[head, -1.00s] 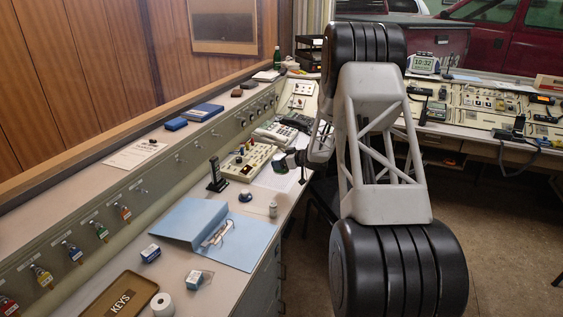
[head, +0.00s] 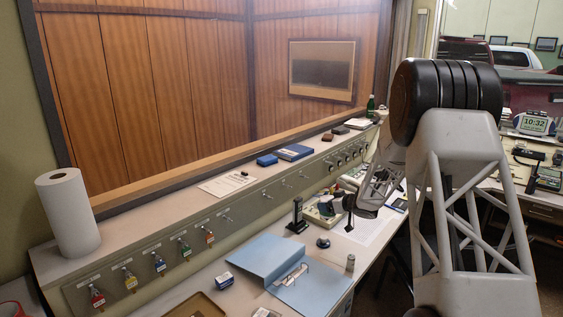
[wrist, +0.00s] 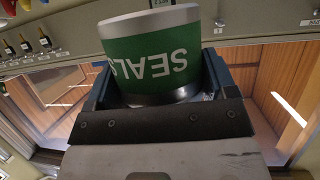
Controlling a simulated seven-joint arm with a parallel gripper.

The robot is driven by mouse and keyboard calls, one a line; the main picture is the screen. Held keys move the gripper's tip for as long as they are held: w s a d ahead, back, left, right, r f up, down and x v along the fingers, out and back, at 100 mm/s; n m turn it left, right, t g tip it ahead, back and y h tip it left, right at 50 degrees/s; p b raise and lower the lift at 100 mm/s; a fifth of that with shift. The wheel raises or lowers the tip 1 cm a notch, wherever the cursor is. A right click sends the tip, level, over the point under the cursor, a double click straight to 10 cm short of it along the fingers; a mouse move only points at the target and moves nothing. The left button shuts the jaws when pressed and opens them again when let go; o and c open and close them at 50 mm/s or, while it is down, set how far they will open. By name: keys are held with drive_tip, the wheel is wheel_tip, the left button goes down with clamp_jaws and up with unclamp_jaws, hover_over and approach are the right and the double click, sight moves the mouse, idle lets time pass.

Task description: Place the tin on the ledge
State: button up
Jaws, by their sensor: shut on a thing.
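The tin (wrist: 155,55) has a green band lettered SEALS, upside down in the wrist view, and a pale metal rim. My gripper (wrist: 157,82) is shut on it, with a dark blue finger on either side. In the head view my gripper (head: 340,204) is small and hangs over the desk by the beige device; the tin is hard to make out there. The ledge (head: 150,217) is the long raised pale shelf along the wood-panelled wall, left of and beyond my gripper.
A black stand (head: 297,216) and blue binder (head: 268,255) are on the desk. The ledge is bare between roll and sheet.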

drive_tip(key=shift+n+g+y, duration=0.3)
drive_tip(key=shift+n+y, duration=0.2)
drive_tip(key=a+r, duration=0.1)
drive_tip(key=a, duration=0.4)
drive_tip(key=s+a+r, duration=0.1)
drive_tip(key=a+r, duration=0.1)
drive_tip(key=a, duration=0.4)
drive_tip(key=s+a+r, duration=0.1)
drive_tip(key=a, duration=0.4)
drive_tip(key=shift+s+a+r, duration=0.25)
drive_tip(key=shift+r, duration=0.05)
drive_tip(key=s+a+r+n+g, duration=0.1)
drive_tip(key=s+a+r, duration=0.2)
drive_tip(key=s+a, duration=0.5)
drive_tip(key=s+a+r+y, duration=0.1)
drive_tip(key=s+a+r, duration=0.3)
drive_tip(key=a, duration=1.4)
drive_tip(key=s+a+r+n+g+y, duration=0.1)
drive_tip(key=s+a+r, duration=0.3)
drive_tip(key=s+a, duration=0.8)
drive_tip(key=shift+s+a+n+g, duration=0.1)
drive_tip(key=shift+a+n+g, duration=0.2)
drive_tip(key=shift+a, duration=0.25)
